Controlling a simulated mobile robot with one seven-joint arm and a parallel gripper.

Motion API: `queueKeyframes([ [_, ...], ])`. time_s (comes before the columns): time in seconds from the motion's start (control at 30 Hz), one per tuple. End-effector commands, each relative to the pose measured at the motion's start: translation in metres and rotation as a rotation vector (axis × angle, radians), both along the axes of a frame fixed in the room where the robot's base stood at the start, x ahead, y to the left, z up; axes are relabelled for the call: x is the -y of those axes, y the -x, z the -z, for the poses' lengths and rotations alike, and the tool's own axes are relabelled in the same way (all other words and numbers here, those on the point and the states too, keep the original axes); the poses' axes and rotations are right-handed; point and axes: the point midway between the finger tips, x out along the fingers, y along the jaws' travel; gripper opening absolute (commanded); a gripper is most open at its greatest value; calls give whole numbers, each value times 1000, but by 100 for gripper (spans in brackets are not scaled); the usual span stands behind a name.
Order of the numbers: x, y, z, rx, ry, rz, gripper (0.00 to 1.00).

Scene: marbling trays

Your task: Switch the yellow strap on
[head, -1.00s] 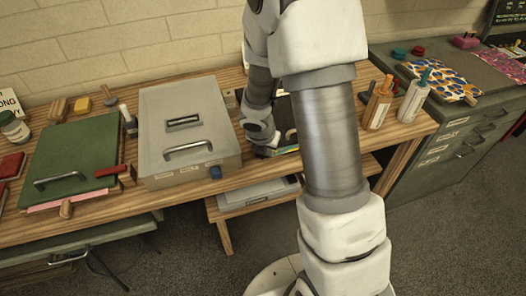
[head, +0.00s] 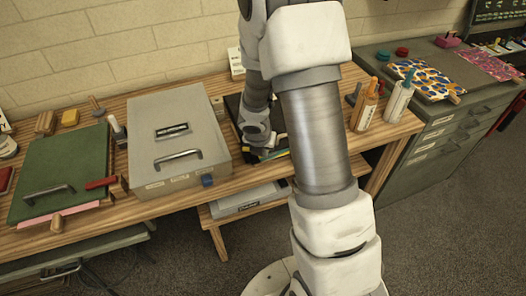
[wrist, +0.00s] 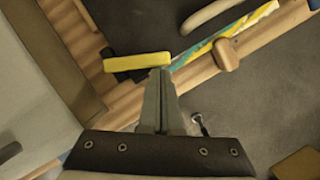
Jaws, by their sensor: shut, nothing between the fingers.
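The yellow strap (wrist: 137,62) is a short yellow bar in the upper middle of the wrist view, with a dark piece along its lower edge. My gripper (wrist: 162,72) is shut and empty. Its fingertips are just below the strap's right end in that picture; I cannot tell whether they touch it. In the head view my gripper (head: 264,150) is low at the front of a dark tray (head: 233,103), right of the grey box. My arm hides much of that tray, and the strap cannot be made out clearly there.
The grey lidded box (head: 180,135) with a blue knob (head: 207,180) stands left of my gripper. A green board (head: 60,165) lies further left. Bottles (head: 364,105) stand to the right. A wooden knob (wrist: 226,54) and marbled sheet edge (wrist: 200,50) are near the fingers.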

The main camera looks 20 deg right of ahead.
Motion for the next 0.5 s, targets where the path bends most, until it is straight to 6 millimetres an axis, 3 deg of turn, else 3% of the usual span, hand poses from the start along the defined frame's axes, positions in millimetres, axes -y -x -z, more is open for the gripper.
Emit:
queueKeyframes([
  [0.5, -8, -5, -1, -1, -1, 0, 0],
])
